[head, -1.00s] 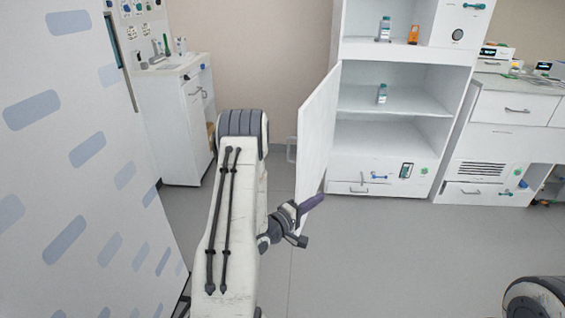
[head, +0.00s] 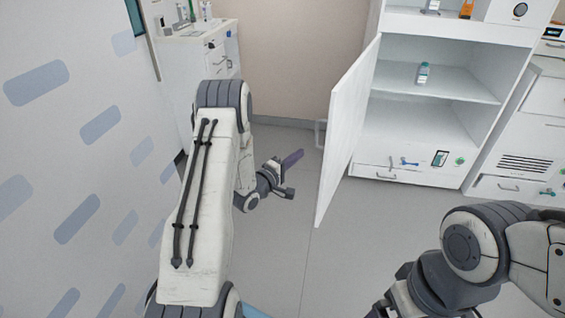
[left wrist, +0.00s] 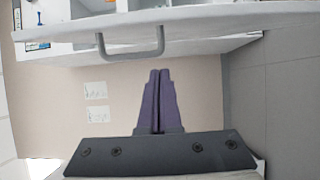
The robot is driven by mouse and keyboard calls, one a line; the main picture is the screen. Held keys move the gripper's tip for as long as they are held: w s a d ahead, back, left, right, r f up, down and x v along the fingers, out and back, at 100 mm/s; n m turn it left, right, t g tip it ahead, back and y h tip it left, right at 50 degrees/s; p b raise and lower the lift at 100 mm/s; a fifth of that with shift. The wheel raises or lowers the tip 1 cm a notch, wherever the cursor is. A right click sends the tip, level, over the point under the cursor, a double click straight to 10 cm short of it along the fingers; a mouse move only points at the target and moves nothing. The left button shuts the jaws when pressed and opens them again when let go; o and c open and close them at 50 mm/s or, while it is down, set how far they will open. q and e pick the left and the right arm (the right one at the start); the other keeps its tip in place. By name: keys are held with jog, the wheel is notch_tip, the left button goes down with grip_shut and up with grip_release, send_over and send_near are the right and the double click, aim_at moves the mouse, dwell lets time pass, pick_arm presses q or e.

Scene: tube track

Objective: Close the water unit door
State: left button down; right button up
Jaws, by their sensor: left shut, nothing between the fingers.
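The white water unit door (head: 346,130) stands open in the head view, swung out from the left side of the white cabinet (head: 455,28). Its grey handle (head: 319,134) is on the door's left, outer face. My left gripper (head: 290,162) is shut and empty, to the left of the door and apart from it in the picture. In the left wrist view the purple fingers (left wrist: 160,100) are together, below the grey handle (left wrist: 130,44) in the picture. My right arm shows at the lower right of the head view, but its fingertips are not visible.
Inside the cabinet, a small bottle (head: 423,73) stands on a shelf. A white side cabinet (head: 200,62) is at the back left, and a patterned white panel (head: 60,180) fills the left. The grey floor (head: 330,260) in front of the door is clear.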

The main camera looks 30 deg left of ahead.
aim_at(321, 147)
pick_arm(q)
jog(key=w+d, duration=0.1)
jog(key=d, duration=0.1)
jog(key=w+d, duration=0.2)
jog(key=shift+w, duration=0.25)
jog(key=shift+d, duration=0.6)
